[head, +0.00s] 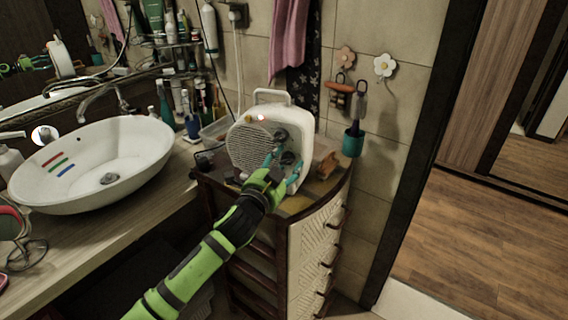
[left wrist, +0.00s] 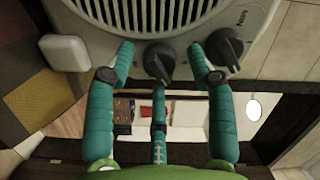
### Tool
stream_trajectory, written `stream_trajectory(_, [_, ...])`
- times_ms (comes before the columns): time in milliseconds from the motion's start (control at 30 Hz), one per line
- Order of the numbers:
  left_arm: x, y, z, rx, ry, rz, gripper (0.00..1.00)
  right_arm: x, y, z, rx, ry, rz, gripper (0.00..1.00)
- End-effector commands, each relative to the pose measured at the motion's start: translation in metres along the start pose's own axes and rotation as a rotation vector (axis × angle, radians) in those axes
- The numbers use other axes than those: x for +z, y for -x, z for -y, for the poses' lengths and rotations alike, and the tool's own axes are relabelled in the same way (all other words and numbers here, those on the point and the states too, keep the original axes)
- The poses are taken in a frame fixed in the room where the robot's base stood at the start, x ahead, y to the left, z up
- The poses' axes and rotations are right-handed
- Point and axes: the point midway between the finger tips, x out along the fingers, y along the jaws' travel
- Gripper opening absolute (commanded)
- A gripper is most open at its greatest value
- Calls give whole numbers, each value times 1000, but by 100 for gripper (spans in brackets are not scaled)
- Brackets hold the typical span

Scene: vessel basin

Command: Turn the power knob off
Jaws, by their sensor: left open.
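A white fan heater (head: 301,128) with a round grille and two dark knobs stands on the cabinet. A small red light glows near its top. My left gripper (head: 283,169) is at the heater's front, with its teal fingers spread. In the left wrist view, one dark knob (left wrist: 158,60) sits between the open fingertips, with no clear grip on it. The other knob (left wrist: 226,46) is just beyond the right finger, with partly legible lettering beside it. I cannot tell for certain from the markings which knob is for power. My right gripper is not in view.
The heater stands on a dark wooden cabinet (head: 314,203) with pale woven drawer fronts. A small brown figure (head: 327,165) is beside it. A white basin (head: 92,163) and bottles are at left. A teal cup (head: 353,143) hangs on the wall. Open wooden floor lies at right.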

Motion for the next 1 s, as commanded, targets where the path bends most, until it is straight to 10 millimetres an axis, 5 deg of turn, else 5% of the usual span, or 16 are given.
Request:
stream_trajectory(100, [0,0,0,0,0,0,55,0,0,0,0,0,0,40])
stream_trajectory(233, [0,0,0,0,0,0,3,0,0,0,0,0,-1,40])
stream_trajectory(267, [0,0,0,0,0,0,0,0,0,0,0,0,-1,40])
stream_trajectory(667, [-1,0,1,-1,42,-1,0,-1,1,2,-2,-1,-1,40])
stream_trajectory(1000, [-2,0,2,-1,268,-2,0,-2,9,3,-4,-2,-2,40])
